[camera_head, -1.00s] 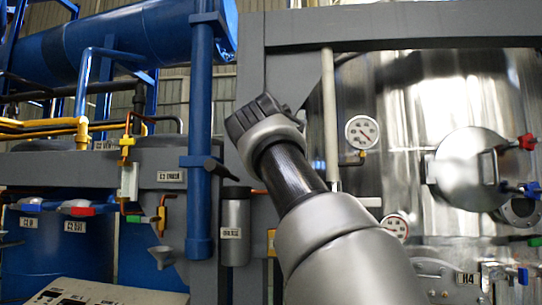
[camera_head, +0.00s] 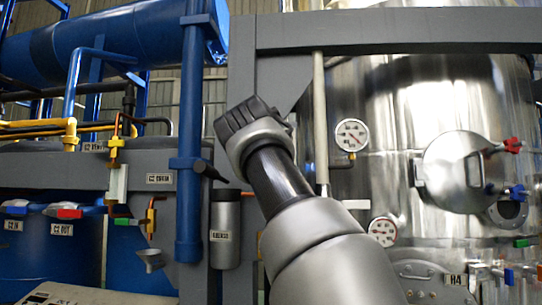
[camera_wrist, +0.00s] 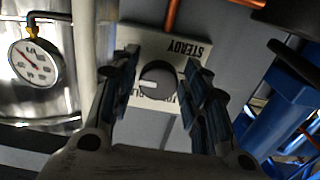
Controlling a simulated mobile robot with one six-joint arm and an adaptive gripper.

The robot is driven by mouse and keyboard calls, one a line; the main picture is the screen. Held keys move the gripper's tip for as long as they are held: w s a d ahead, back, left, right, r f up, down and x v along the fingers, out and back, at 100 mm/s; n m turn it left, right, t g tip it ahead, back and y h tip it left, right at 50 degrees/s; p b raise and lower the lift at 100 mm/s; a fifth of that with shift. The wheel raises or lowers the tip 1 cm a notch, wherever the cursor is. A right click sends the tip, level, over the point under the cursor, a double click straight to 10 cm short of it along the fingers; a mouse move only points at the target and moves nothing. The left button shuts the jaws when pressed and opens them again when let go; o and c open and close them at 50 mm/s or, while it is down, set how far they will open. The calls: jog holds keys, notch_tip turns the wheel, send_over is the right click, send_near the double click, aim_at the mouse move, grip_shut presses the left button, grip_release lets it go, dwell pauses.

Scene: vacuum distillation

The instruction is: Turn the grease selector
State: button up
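The grease selector, a dark round knob (camera_wrist: 157,76) with a white pointer mark, sits on a pale plate (camera_wrist: 138,38) in the wrist view. The plate appears upside down and reads "STEADY" along one edge; other lettering is partly hidden by the knob and my fingers. My gripper (camera_wrist: 161,62) is open, with one dark finger on each side of the knob. I see no clear contact with it. In the head view, my arm reaches up to the grey frame and hides the selector and my fingertips.
A round gauge (camera_head: 351,135) is on the steel vessel (camera_head: 385,85), right of my arm. A blue vertical pipe (camera_head: 190,130) and a grey canister (camera_head: 225,228) stand to the left. A copper pipe (camera_wrist: 172,15) runs near the plate in the wrist view.

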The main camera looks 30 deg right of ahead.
jog(key=shift+o, duration=0.8)
jog(key=shift+r, duration=0.1)
jog(key=v, duration=1.2)
jog(key=s+a+f+n+g+y+b, duration=0.1)
jog(key=s+f+n+g+y+b, duration=0.15)
jog(key=f, duration=1.35)
jog(key=s+a+f+n+g+y+b, duration=0.2)
jog(key=s+f+y+b, duration=0.15)
jog(key=f, duration=1.25)
jog(key=s+a+f+g+y+b, duration=0.1)
jog(key=s+a+f+g+b, duration=0.1)
jog(key=s+f, duration=0.4)
jog(key=s+a+f+n+g+y+b, duration=0.1)
jog(key=s+f, duration=0.4)
jog(key=f, duration=1.2)
jog(key=s+a+f+n+g+y+b, duration=0.1)
jog(key=s+f, duration=0.5)
jog(key=f, duration=0.6)
jog(key=a+g+y+b, duration=0.1)
jog(key=a+g+b, duration=0.1)
jog(key=shift+s+a, duration=0.35)
